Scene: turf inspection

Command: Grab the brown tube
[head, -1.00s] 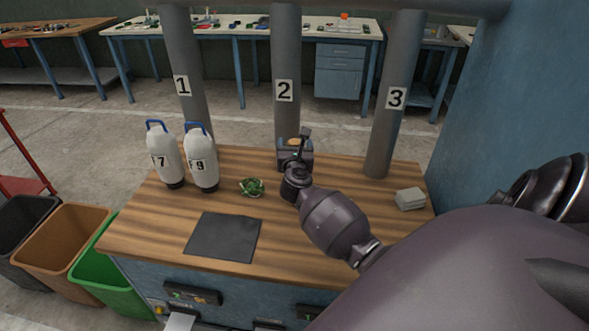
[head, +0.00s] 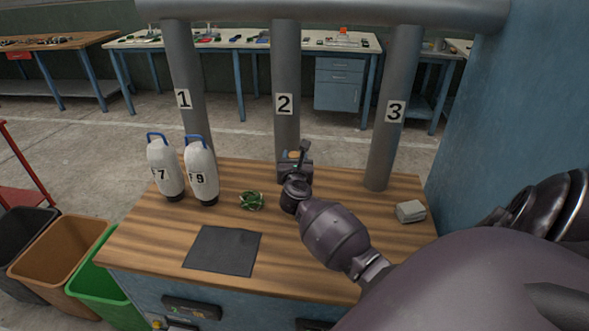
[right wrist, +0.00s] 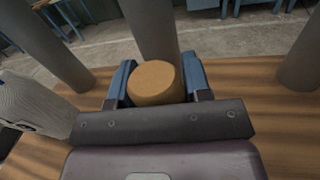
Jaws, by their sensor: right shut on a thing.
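The brown tube (right wrist: 156,83) shows in the right wrist view as a short tan-brown cylinder with a flat round top, between the two blue-grey fingers. My right gripper (right wrist: 160,85) is shut on it. In the head view my right gripper (head: 295,168) is at the back of the wooden table, in front of the pillar marked 2. Only a small bit of the tube (head: 292,155) shows there. The wrist hides most of the gripper, and the tube's lower part is hidden. My left gripper is not in view.
Pillars marked 1 (head: 184,90), 2 (head: 285,95) and 3 (head: 393,110) stand along the back edge. Two white bottles (head: 165,170) (head: 202,172) stand left. A green item (head: 251,200), a dark mat (head: 223,250) and a grey block (head: 410,211) lie on the table (head: 330,270).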

